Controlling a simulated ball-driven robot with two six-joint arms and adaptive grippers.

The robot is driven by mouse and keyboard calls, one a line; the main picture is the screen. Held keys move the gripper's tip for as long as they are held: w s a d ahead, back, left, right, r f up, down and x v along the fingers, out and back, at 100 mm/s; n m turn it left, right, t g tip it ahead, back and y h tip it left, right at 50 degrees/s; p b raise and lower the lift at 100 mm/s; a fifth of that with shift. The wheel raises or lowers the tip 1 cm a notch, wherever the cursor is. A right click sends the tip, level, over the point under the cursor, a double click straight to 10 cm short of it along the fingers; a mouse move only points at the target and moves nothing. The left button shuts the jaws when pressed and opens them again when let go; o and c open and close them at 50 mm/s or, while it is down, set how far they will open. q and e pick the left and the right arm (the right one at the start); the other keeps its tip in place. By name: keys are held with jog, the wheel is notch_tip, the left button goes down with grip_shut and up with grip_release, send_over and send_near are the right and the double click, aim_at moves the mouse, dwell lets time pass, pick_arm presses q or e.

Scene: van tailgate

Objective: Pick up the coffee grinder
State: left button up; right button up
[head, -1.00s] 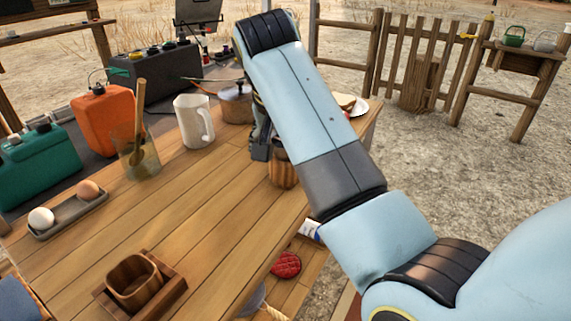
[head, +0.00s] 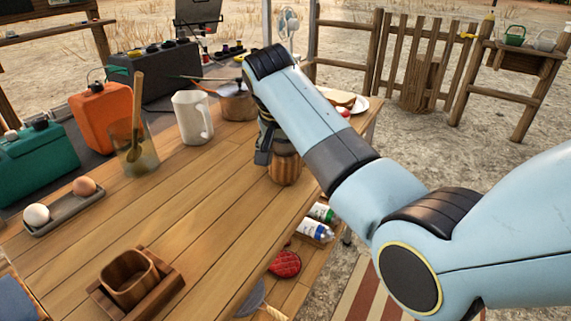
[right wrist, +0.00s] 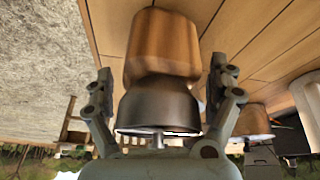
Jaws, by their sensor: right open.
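The coffee grinder (head: 285,169) stands upright on the wooden table near its right edge, with a ribbed wooden body. Its upper part is partly hidden by my right arm in the head view. In the right wrist view the grinder (right wrist: 163,55) shows its wooden body and dark metal top, with a small shaft at the end towards the camera. My right gripper (head: 264,145) is beside the grinder's upper part; in the right wrist view its open fingers (right wrist: 160,85) stand on both sides of the grinder. I cannot tell whether they touch it. My left gripper is not in view.
A white pitcher (head: 193,117), a pot (head: 238,104) and a glass jar with a wooden spoon (head: 136,157) stand left of the grinder. A plate with bread (head: 352,101) is behind it. An egg tray (head: 62,211) and a wooden box (head: 133,280) sit nearer. The table's middle is clear.

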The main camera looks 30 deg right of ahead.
jog(key=shift+c, duration=0.5)
jog(key=c, duration=1.6)
jog(key=shift+r, duration=0.1)
